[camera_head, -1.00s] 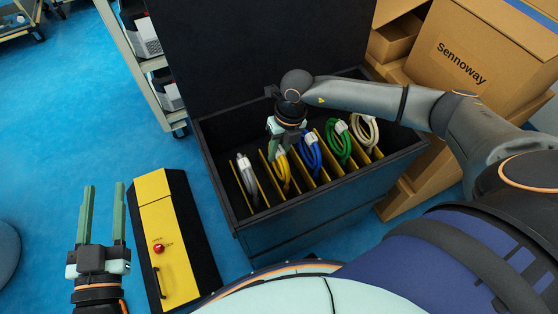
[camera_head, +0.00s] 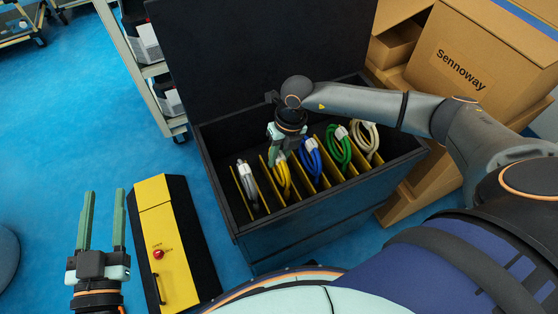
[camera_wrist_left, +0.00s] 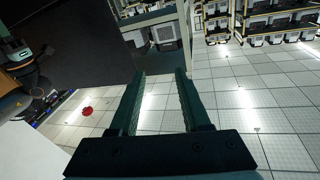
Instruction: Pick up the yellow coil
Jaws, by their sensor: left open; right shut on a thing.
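The yellow coil (camera_head: 283,178) stands in a slot of the black case (camera_head: 300,222), between the grey coil (camera_head: 247,180) and the blue coil (camera_head: 311,157). My right gripper (camera_head: 276,156) reaches down into the case from above and is shut on the upper end of the yellow coil; its fingers partly hide the grip. The lower loop of the coil is still between the yellow dividers. My left gripper (camera_head: 102,220) is open and empty, outside the case at the left; its parted fingers also show in the left wrist view (camera_wrist_left: 160,100).
A green coil (camera_head: 338,148) and a white coil (camera_head: 365,138) stand in the slots to the right. The case's open lid (camera_head: 250,50) rises behind. A yellow and black box with a red button (camera_head: 158,254) is at the left. Cardboard boxes (camera_head: 480,60) stand at the right.

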